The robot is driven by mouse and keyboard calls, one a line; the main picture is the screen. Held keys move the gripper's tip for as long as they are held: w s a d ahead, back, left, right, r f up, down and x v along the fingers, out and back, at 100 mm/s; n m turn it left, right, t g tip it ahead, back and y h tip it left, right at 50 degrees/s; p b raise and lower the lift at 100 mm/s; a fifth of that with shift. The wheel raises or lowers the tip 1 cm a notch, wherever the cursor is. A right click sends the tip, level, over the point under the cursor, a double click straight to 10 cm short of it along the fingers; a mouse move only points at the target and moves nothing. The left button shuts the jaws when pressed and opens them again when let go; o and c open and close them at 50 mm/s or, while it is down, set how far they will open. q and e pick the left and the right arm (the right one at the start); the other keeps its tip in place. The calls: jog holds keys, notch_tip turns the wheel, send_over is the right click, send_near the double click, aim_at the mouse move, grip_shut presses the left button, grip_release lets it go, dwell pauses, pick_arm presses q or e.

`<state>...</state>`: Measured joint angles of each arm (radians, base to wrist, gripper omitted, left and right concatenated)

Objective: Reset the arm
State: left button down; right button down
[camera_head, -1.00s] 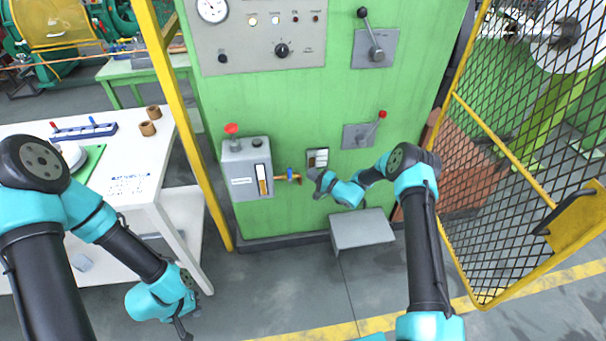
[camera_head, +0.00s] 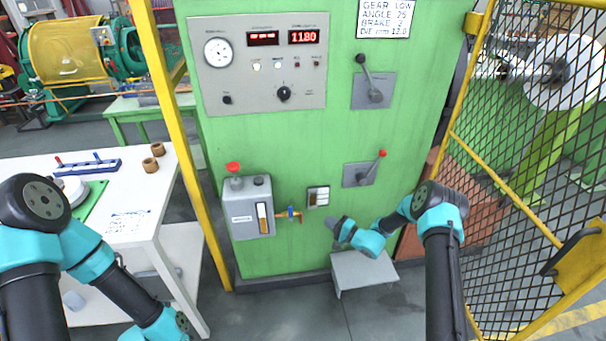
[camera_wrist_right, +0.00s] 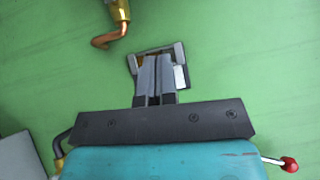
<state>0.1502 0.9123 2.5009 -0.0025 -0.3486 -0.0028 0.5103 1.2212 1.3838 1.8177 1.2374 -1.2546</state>
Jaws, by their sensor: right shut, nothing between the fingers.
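My right gripper (camera_head: 337,226) is in front of the green machine cabinet (camera_head: 330,140), just below and right of a small switch plate (camera_head: 318,197) in the head view. In the right wrist view the right gripper (camera_wrist_right: 154,60) has its fingers together with nothing between them. They cover part of the switch plate (camera_wrist_right: 181,77) behind them; I cannot tell whether they touch it. My left arm comes in from the left over the white table, and its gripper is out of the frame.
A grey box with a red knob (camera_head: 247,207) and brass tap (camera_head: 290,215) are left of the right gripper. Levers (camera_head: 372,90) and (camera_head: 366,172) sit above it. A grey step (camera_head: 362,272) stands below. A yellow mesh guard (camera_head: 530,200) is at right, a white table (camera_head: 130,225) at left.

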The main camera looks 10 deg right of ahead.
jog(key=s+a+f+n+g+h, duration=0.1)
jog(key=s+a+f+g, duration=0.2)
jog(key=s, duration=0.4)
jog(key=s+a+f+n+g, duration=0.1)
jog(key=s+a+f+g, duration=0.15)
jog(key=s+g, duration=0.35)
jog(key=s+a+f+n+g+h, duration=0.1)
jog(key=s+a+f+g, duration=0.2)
jog(key=s, duration=0.4)
jog(key=s+r+n+h, duration=0.2)
jog(key=s+n+h, duration=0.1)
jog(key=s, duration=0.4)
jog(key=s+d+r+n+g+h, duration=0.1)
jog(key=s+r+n+h, duration=0.2)
jog(key=s, duration=0.5)
jog(key=shift+d+r, duration=0.25)
jog(key=shift+r, duration=0.05)
